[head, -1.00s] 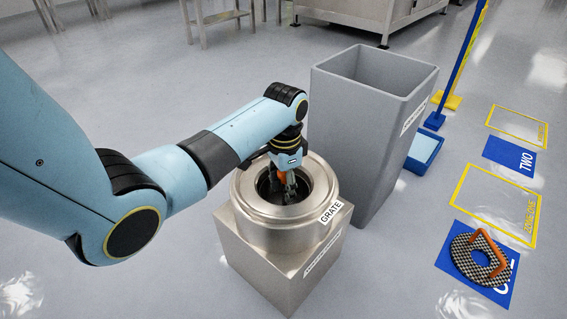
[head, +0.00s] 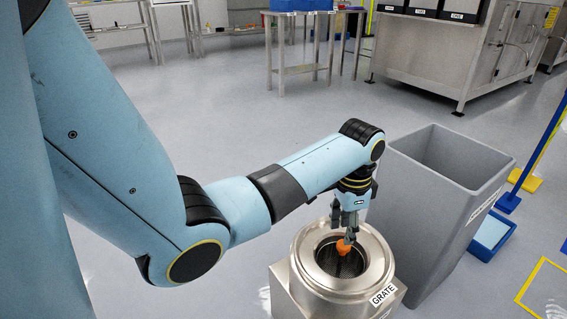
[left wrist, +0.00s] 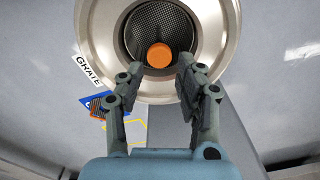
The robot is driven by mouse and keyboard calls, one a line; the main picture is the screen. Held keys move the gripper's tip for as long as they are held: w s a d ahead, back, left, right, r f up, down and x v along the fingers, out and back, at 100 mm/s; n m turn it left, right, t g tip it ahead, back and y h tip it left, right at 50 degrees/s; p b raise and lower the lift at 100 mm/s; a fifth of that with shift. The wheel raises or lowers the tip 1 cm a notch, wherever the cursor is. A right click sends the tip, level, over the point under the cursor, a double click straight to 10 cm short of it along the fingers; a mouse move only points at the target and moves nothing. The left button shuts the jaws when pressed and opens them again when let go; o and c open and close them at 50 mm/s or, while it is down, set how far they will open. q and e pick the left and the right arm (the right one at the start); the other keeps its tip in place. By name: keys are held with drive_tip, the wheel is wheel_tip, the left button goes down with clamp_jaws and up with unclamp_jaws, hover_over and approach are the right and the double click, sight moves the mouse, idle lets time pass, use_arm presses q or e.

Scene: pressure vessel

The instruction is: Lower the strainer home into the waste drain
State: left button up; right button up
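The waste drain (head: 376,262) is a round steel collar labelled GRATE on a steel box; its rim also shows in the left wrist view (left wrist: 99,42). The strainer, a dark mesh basket (left wrist: 163,22) with an orange knob (head: 343,248), sits down inside the drain opening. It looks roughly centred; whether it is fully seated I cannot tell. My left gripper (head: 347,234) is just above the knob. In the left wrist view its two fingers (left wrist: 160,70) are spread, with gaps beside the knob, and hold nothing. My right gripper is not in view.
A tall grey bin (head: 435,205) stands close behind and right of the drain. A steel table (head: 305,70) and a steel machine (head: 450,60) stand at the back. The floor between is clear.

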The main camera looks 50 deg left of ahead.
use_arm(q)
drive_tip(key=s+f+n, duration=0.1)
drive_tip(key=s+f, duration=0.2)
drive_tip(key=s, duration=0.7)
drive_tip(key=s+d+f+n, duration=0.1)
drive_tip(key=s+f+n, duration=0.1)
drive_tip(key=s, duration=0.9)
drive_tip(key=s+f+n, duration=0.1)
drive_tip(key=s+f, duration=0.3)
drive_tip(key=s, duration=0.7)
drive_tip(key=shift+d+f+y, duration=0.2)
drive_tip(key=shift+d+y, duration=0.05)
drive_tip(key=shift+y, duration=0.15)
drive_tip(key=shift+s, duration=0.15)
